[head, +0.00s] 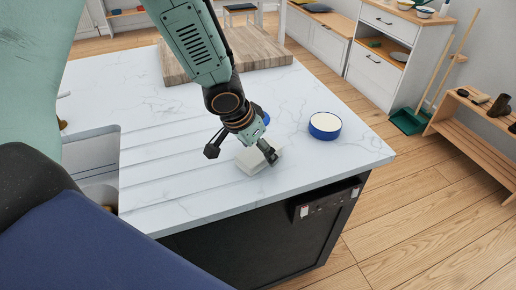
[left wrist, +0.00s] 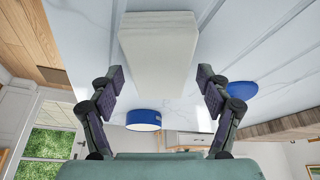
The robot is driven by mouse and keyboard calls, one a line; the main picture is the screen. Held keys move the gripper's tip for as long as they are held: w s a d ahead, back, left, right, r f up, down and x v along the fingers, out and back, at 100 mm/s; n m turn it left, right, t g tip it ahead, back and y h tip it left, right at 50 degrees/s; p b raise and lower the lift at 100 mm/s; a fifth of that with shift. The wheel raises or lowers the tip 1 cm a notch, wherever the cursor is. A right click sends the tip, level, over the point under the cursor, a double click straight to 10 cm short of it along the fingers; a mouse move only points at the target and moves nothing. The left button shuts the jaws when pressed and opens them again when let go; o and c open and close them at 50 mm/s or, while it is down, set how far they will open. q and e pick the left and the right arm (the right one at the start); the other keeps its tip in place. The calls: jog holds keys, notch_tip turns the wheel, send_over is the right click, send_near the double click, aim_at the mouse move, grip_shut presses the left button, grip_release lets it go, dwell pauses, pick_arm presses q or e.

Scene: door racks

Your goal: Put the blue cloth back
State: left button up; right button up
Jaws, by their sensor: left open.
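I cannot make out a blue cloth for sure. A pale, folded-looking block (head: 250,160) lies on the white marble counter near its front edge; it also shows in the left wrist view (left wrist: 158,45). My left gripper (head: 268,153) is just over the block. In the left wrist view the gripper (left wrist: 158,82) is open, with one finger to each side of the block's near end and nothing held. A small blue thing (head: 266,118) is partly hidden behind the gripper; a blue rounded thing (left wrist: 242,90) shows at the right of the wrist view. My right gripper is not in view.
A round blue dish with a cream top (head: 324,126) stands right of the gripper. A sink (head: 95,165) is at the left and a wooden board (head: 260,48) at the back. A dark appliance (head: 270,240) sits below the counter's front edge.

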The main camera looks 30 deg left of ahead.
pick_arm(q)
jog(key=shift+s+r, duration=0.1)
jog(key=shift+r, duration=0.05)
jog(key=shift+r, duration=0.1)
jog(key=p+v, duration=0.3)
jog(key=v, duration=0.8)
jog(key=shift+r, duration=0.45)
jog(key=shift+s, duration=0.15)
dwell(0.6)
